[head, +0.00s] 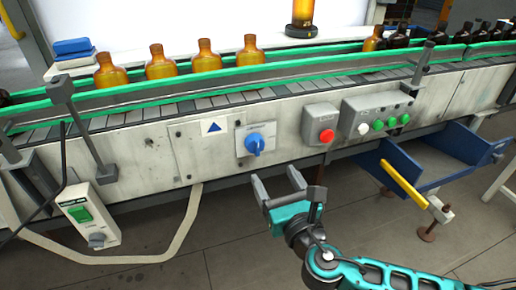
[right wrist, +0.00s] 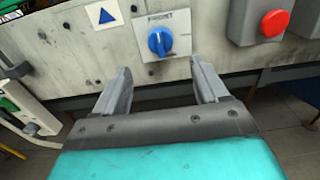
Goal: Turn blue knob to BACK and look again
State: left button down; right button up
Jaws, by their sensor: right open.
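The blue knob (head: 255,144) sits on a pale square plate (head: 241,151) on the front panel of the conveyor. It also shows in the right wrist view (right wrist: 159,40), above and between the fingers, with small lettering over it that I cannot read clearly. My right gripper (head: 277,182) is open and empty, below and a little right of the knob in the head view, apart from it. In the right wrist view its two fingers (right wrist: 163,82) point toward the panel. My left gripper is not in view.
A red button (head: 326,136) and a box with green buttons (head: 378,118) are right of the knob. An open blue drawer (head: 433,160) juts out at right. Amber bottles (head: 160,65) stand on the conveyor (head: 190,108). A switch box (head: 88,222) hangs at left.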

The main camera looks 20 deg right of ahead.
aim_at(258, 149)
jog(key=w, duration=1)
jog(key=shift+w+a, duration=0.2)
jog(key=shift+w, duration=0.2)
jog(key=shift+c, duration=0.5)
jog(key=c, duration=0.9)
